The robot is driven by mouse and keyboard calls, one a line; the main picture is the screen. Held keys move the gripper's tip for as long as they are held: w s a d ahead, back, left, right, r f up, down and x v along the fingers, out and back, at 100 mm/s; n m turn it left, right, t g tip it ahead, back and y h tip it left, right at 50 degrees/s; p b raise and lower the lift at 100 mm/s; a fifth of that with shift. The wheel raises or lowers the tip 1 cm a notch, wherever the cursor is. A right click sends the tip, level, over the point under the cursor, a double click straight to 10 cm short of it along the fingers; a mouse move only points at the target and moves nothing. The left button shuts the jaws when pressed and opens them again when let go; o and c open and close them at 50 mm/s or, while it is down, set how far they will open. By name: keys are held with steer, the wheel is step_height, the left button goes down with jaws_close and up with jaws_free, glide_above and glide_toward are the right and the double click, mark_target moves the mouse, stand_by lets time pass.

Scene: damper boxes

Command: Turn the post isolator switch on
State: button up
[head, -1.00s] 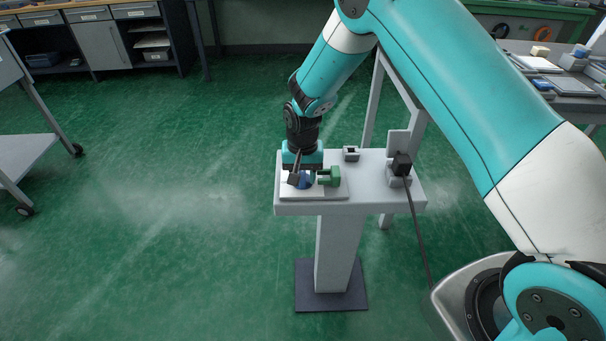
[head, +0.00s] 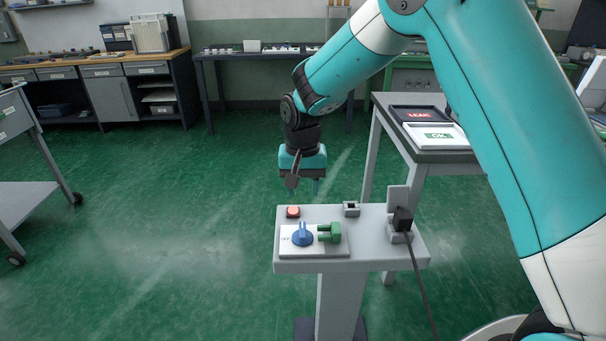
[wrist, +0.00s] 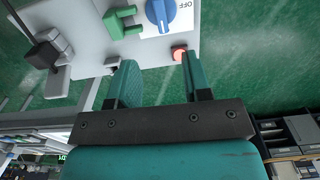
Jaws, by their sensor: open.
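The blue rotary switch (head: 302,238) sits on a white plate on top of the grey post (head: 362,252). Its ridge runs front to back, and the word OFF is printed to its left, so the ridge does not point at that word. In the wrist view the blue switch (wrist: 158,14) is at the top edge, partly cut off, with OFF beside it. My gripper (head: 303,187) is open and empty, above and behind the switch, apart from it. Its two fingers (wrist: 157,66) show spread in the wrist view.
A green handle-like part (head: 331,233) stands right of the switch, a red button (head: 293,212) behind it. A small grey block (head: 351,209) and a black plug (head: 402,219) with a hanging cable are further right. A table with LEAK and OK trays (head: 436,136) stands behind.

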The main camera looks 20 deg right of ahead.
steer(key=shift+r, duration=1.7)
steer(key=s+a+r+n+y+p, duration=0.1)
steer(key=s+r+n, duration=0.2)
steer(key=s, duration=0.7)
steer(key=s+a+r+n+y+p, duration=0.1)
steer(key=s+r+n+p, duration=0.1)
steer(key=s+r+n, duration=0.2)
steer(key=s+a+r+n+y+p, duration=0.1)
steer(key=s+r+n, duration=0.3)
steer(key=s, duration=1.2)
step_height(320, 180, up, 4)
steer(key=shift+a+r+y+p, duration=0.15)
steer(key=shift+a+y+p, duration=0.25)
steer(key=shift+a+y, duration=0.2)
